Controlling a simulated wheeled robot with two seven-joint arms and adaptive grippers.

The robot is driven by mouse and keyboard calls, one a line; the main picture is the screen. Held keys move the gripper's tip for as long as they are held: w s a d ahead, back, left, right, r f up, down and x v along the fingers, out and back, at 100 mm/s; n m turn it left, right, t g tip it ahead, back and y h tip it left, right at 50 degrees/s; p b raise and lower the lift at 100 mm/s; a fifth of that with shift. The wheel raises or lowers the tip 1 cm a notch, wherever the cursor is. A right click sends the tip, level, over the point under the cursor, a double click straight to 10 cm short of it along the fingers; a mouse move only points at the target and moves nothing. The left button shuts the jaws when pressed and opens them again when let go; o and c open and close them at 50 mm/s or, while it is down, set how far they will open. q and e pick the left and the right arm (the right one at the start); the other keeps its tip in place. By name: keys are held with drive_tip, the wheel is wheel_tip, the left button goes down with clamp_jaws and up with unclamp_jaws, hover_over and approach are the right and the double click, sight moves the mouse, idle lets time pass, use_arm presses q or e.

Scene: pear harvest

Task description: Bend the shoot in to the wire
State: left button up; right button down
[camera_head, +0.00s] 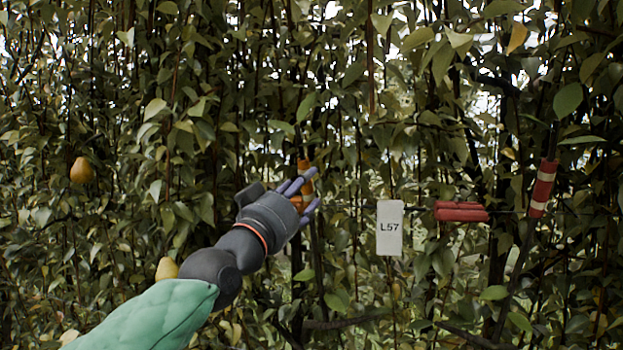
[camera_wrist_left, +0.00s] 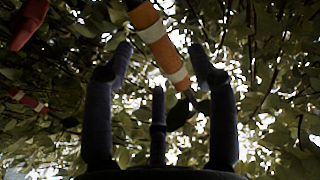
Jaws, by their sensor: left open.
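A shoot with an orange sleeve and pale bands (camera_head: 304,168) stands just beyond my left gripper (camera_head: 311,191), partly hidden by its fingers. In the left wrist view the orange sleeve (camera_wrist_left: 155,38) runs slanting between the spread fingers of my left gripper (camera_wrist_left: 163,62). The fingers are open and not closed on it; I cannot tell whether any touches it. A thin wire (camera_head: 508,212) shows faintly at the right, by a red padded piece (camera_head: 461,211). My right gripper is not in view.
A red sleeve with pale bands (camera_head: 543,188) is on a tilted stem farther right. Pears hang at the left (camera_head: 82,170) and behind my left arm (camera_head: 167,269). Dense leaves fill the background.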

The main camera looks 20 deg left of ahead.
use_arm(q)
drive_tip(key=shift+x, duration=1.95)
drive_tip(key=shift+s+a+r, duration=0.1)
drive_tip(key=shift+s+r, duration=0.1)
clamp_jaws()
